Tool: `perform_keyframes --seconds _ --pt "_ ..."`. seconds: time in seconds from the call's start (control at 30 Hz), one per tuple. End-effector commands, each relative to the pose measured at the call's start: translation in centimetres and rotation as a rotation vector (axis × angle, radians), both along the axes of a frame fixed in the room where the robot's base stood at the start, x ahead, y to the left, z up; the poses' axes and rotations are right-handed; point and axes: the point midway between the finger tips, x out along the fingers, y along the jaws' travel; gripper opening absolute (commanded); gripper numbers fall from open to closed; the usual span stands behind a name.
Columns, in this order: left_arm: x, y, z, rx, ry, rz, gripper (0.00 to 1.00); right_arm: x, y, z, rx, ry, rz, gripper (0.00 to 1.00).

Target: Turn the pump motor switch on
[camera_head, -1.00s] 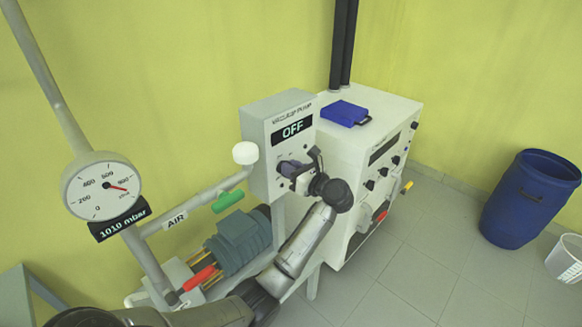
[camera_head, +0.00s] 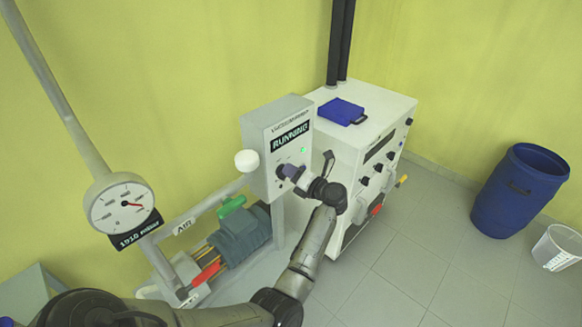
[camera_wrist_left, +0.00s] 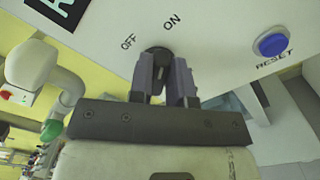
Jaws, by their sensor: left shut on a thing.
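The vacuum pump control box (camera_head: 278,150) stands in the middle of the head view. Its display (camera_head: 290,136) reads RUNNING and a small green light (camera_head: 303,150) is lit beneath it. My left gripper (camera_head: 287,172) is at the box's front face, shut on the pump motor switch. In the left wrist view the switch (camera_wrist_left: 158,52) is a dark round knob between the two fingers (camera_wrist_left: 163,78), partly hidden by them. The labels OFF and ON are printed above it. My right gripper is not in view.
A blue RESET button (camera_wrist_left: 270,45) is right of the switch. A white cabinet (camera_head: 350,150) with a blue case (camera_head: 341,112) stands beside the box. A pressure gauge (camera_head: 122,205), green-handled valve (camera_head: 231,206) and motor (camera_head: 240,236) are left and below. A blue barrel (camera_head: 518,192) stands right.

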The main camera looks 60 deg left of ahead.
Motion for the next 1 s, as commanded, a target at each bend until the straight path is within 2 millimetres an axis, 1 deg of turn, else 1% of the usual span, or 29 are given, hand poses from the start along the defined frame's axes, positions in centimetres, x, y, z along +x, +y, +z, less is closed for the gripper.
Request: perform_keyframes --seconds 0.03,0.3,0.87,0.9,1.0 --pt "0.05 -0.04 0.27 -0.006 0.021 0.000 0.00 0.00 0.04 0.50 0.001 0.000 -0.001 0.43" --pt "0.10 0.00 0.05 -0.025 0.100 0.000 0.00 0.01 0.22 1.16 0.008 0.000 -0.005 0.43" --pt "0.13 -0.01 -0.08 -0.030 0.122 -0.001 0.00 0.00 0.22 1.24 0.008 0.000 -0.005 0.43" --pt "0.13 0.00 -0.08 -0.031 0.122 0.000 0.22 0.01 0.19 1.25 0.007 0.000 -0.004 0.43" --pt "0.12 0.00 -0.09 -0.031 0.121 0.000 0.31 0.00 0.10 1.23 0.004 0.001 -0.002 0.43"
